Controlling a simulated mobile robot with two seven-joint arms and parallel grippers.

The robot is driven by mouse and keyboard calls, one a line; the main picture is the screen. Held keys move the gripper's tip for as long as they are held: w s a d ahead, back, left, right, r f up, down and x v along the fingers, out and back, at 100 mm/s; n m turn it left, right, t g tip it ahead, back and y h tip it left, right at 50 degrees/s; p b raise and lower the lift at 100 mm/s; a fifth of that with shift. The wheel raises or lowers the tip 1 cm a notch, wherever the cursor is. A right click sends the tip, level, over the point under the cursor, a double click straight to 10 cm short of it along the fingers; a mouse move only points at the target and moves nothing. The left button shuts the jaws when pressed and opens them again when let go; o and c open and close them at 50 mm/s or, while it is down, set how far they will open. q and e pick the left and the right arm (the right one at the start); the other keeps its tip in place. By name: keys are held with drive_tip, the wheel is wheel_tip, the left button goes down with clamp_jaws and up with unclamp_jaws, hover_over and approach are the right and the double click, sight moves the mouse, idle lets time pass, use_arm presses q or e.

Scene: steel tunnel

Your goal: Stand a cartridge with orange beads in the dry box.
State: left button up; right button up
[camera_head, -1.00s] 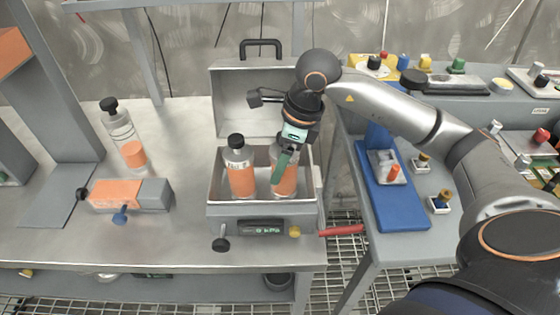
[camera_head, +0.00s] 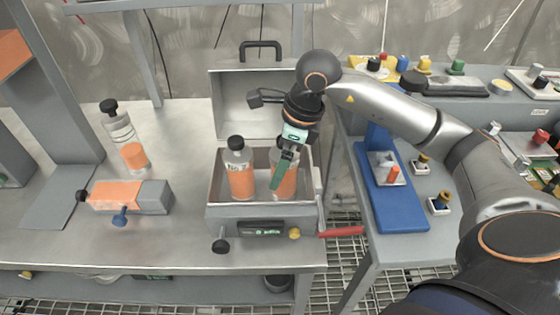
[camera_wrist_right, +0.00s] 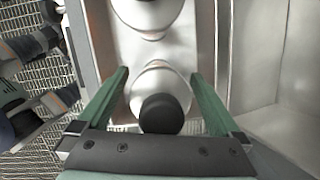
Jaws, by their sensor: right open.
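The dry box (camera_head: 212,192) is the grey case with its lid open on the table. Two clear cartridges with orange beads stand upright in it: a left one (camera_head: 241,180) with a black cap, and a right one (camera_head: 289,187) partly hidden by my right gripper. My right gripper (camera_head: 281,168) reaches down into the box at the right cartridge. In the right wrist view its green fingers (camera_wrist_right: 159,75) are open, one on each side of that cartridge's black cap (camera_wrist_right: 161,114), with gaps visible. My left gripper is not in view.
Another cartridge (camera_head: 132,155), only partly filled with orange, stands on the table at left. The raised lid (camera_head: 235,95) stands behind the box; a red handle (camera_head: 342,232) sticks out right.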

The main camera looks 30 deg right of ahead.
drive_tip(key=p+v, duration=0.1)
drive_tip(key=v, duration=1)
drive_tip(key=shift+s+d+r, duration=0.1)
drive_tip(key=shift+r, duration=0.2)
idle(0.6)
